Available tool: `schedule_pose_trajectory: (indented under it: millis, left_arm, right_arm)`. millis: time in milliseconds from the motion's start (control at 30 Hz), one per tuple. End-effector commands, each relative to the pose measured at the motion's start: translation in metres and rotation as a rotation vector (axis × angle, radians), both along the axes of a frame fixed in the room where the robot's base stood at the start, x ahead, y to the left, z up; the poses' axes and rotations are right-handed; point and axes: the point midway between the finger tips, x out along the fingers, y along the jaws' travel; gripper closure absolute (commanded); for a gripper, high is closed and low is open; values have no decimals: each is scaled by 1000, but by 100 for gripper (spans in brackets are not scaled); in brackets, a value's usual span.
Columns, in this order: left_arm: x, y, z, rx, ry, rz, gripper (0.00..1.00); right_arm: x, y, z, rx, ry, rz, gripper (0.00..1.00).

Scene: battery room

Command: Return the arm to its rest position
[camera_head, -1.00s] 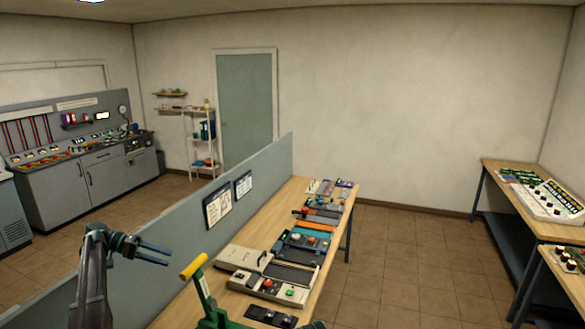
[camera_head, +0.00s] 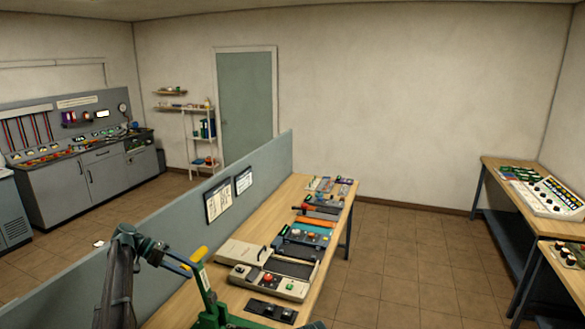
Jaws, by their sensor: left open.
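My left arm comes up from the lower left, beside the grey partition. My left gripper (camera_head: 187,267) is open, with its dark blue fingers pointing right. In the picture its fingers overlap the lower left end of the yellow handle (camera_head: 199,254) on a green lever device (camera_head: 208,300). I cannot tell whether they touch it. The device stands at the near end of the wooden bench, and its base is cut off by the bottom edge. My right gripper is not in view.
The grey partition (camera_head: 265,165) runs along the left of the bench (camera_head: 341,200). The bench holds a beige device (camera_head: 290,286), a black switch box (camera_head: 270,310) and several tools farther back. Another table (camera_head: 497,178) stands at right. The tiled floor (camera_head: 400,250) between is clear.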

Motion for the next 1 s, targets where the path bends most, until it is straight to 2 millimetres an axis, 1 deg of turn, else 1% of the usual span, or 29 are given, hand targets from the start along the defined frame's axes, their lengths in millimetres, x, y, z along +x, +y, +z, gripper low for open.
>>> schedule_pose_trajectory:
  millis: [33,167,200,267,300,367,400,467,500,567,600,667,700,767,800,900,1000]
  left_arm:
    - [-8,-16,-11,17,10,-9,46]
    - [-26,-56,-38,88,44,-32,46]
    - [-35,-73,-49,116,58,-43,46]
    - [-49,-98,-67,168,78,-57,46]
    - [-60,-114,-79,204,89,-67,46]
    - [-77,-138,-97,260,106,-83,46]
    - [-89,-153,-110,300,114,-93,46]
    - [-108,-174,-128,360,124,-108,46]
    - [-122,-188,-140,402,129,-118,46]
    - [-143,-207,-158,467,134,-133,46]
    - [-158,-218,-171,512,133,-144,46]
    - [-182,-234,-189,582,129,-158,46]
    - [-199,-244,-201,629,123,-167,46]
    - [-225,-256,-220,703,110,-182,46]
    - [-242,-263,-232,754,96,-190,46]
    - [-282,-275,-258,874,54,-209,46]
    - [-313,-278,-276,974,7,-220,46]
  right_arm:
    - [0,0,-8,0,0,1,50]
    - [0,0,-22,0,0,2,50]
    - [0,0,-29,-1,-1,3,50]
    - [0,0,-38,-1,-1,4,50]
    - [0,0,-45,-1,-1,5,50]
    - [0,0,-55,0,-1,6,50]
    - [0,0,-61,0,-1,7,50]
    - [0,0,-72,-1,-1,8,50]
    - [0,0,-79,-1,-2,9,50]
    - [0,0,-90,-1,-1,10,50]
    - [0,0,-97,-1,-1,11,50]
    - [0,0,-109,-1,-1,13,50]
    - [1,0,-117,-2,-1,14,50]
    - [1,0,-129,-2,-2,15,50]
    - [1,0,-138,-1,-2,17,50]
    - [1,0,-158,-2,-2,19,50]
    - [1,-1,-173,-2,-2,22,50]
